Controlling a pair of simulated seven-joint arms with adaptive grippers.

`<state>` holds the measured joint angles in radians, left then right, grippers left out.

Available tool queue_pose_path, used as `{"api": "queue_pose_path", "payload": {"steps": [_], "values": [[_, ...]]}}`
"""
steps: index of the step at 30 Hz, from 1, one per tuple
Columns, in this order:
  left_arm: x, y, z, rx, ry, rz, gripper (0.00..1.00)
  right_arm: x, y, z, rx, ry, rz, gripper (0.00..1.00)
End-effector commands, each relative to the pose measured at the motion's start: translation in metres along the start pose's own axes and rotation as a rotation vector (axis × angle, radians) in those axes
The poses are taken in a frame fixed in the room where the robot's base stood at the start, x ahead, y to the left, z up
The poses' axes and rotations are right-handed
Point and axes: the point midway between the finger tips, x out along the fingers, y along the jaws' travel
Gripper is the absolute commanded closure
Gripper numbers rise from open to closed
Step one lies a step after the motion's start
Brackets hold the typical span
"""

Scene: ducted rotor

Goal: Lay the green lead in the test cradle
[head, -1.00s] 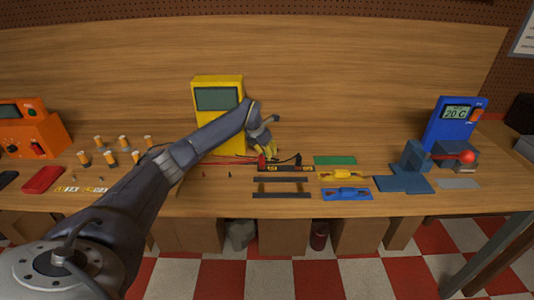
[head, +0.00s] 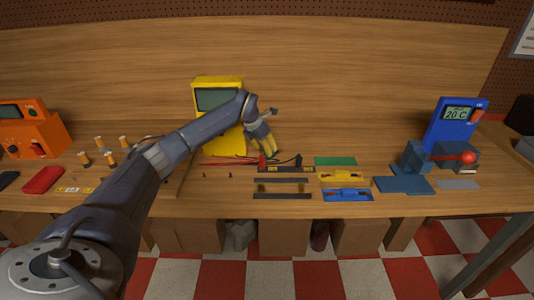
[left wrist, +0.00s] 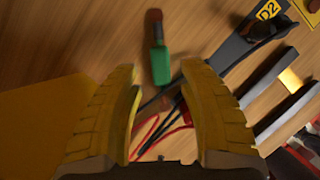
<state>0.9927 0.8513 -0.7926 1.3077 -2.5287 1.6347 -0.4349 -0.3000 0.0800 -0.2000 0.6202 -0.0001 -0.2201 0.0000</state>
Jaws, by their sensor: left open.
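In the left wrist view a green lead end (left wrist: 160,62) with a dark tip lies on the wood, just beyond and between my fingertips. My left gripper (left wrist: 160,85) is open, its yellow fingers apart with nothing held between them. In the head view my left gripper (head: 266,147) hangs low beside the yellow meter (head: 240,142); I cannot make out the green lead there. A dark strip (head: 286,170) lies in front of the gripper, and its D2 label (left wrist: 268,10) shows in the left wrist view. I cannot tell which piece is the test cradle. My right gripper is not in view.
Red (head: 262,163) and black (head: 298,161) leads lie near the gripper. Dark rails (head: 282,196), a yellow holder (head: 345,176), a blue holder (head: 347,194) and a green plate (head: 335,160) are to the right. A blue instrument (head: 447,133) stands farther right.

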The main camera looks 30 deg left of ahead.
Motion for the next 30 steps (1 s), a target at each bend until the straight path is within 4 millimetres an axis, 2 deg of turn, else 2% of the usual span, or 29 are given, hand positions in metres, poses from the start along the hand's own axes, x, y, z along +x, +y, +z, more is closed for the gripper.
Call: {"api": "queue_pose_path", "payload": {"steps": [3,12,15,16,17,30], "values": [[-0.024,0.001,0.0,0.002,-0.002,0.003,0.59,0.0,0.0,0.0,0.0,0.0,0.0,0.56],[-0.066,0.001,0.0,0.0,0.0,0.001,0.59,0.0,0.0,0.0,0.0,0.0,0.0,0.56],[-0.073,0.0,0.0,0.001,0.001,0.0,0.59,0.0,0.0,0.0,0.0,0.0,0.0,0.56],[-0.075,0.0,0.0,0.001,0.001,0.0,0.53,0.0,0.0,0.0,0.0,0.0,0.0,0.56],[-0.077,0.0,0.0,0.001,0.001,0.0,0.51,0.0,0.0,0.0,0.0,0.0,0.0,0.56],[-0.081,0.0,0.0,0.0,0.001,-0.001,0.51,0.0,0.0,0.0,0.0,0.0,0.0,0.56]]}}
